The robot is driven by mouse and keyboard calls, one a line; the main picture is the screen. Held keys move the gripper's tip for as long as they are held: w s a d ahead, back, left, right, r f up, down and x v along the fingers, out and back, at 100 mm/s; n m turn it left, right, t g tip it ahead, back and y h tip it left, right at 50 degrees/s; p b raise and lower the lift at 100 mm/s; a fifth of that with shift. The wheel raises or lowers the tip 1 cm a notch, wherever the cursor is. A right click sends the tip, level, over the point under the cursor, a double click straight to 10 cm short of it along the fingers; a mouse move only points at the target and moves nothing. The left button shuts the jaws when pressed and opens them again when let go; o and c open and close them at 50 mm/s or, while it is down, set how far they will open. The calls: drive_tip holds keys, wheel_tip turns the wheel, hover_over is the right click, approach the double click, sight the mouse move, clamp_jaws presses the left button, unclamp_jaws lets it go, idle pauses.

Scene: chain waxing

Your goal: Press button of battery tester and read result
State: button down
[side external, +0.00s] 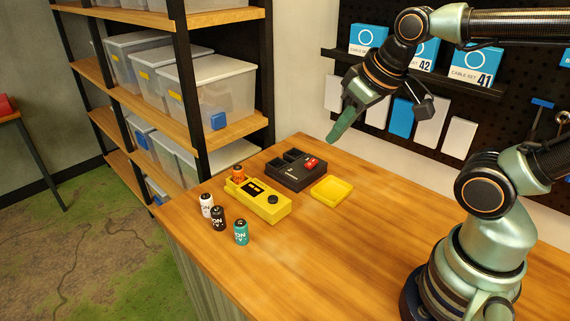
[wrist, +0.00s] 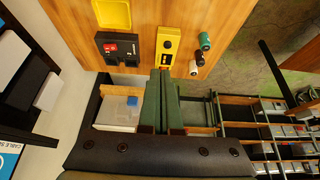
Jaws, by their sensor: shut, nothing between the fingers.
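The yellow battery tester (side external: 271,207) lies on the wooden table with a dark display (side external: 253,188) and a round black button (side external: 272,199). An orange battery (side external: 238,172) is at its far-left end; I cannot tell how it sits there. The tester also shows in the wrist view (wrist: 161,54), just beyond the fingertips. My gripper (side external: 332,139) is shut and empty, pointing down and left. It is in the air above the back of the table, apart from the tester. Its two green fingers lie side by side in the wrist view (wrist: 163,74). The display reading is too small to tell.
A black slotted box (side external: 285,175) with a red piece stands behind the tester. A yellow tray (side external: 331,190) lies to its right. The table front is clear. Shelves and a pegboard stand behind.

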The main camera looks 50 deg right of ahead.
drive_tip(key=m+t, duration=0.4)
drive_tip(key=m, duration=0.4)
hover_over(276, 201)
wheel_tip(276, 201, down, 10)
drive_tip(key=shift+y, duration=0.3)
drive_tip(key=shift+f, duration=0.1)
drive_tip(key=shift+f, duration=4.3)
drive_tip(key=shift+f, duration=0.2)
drive_tip(key=shift+f, duration=0.2)
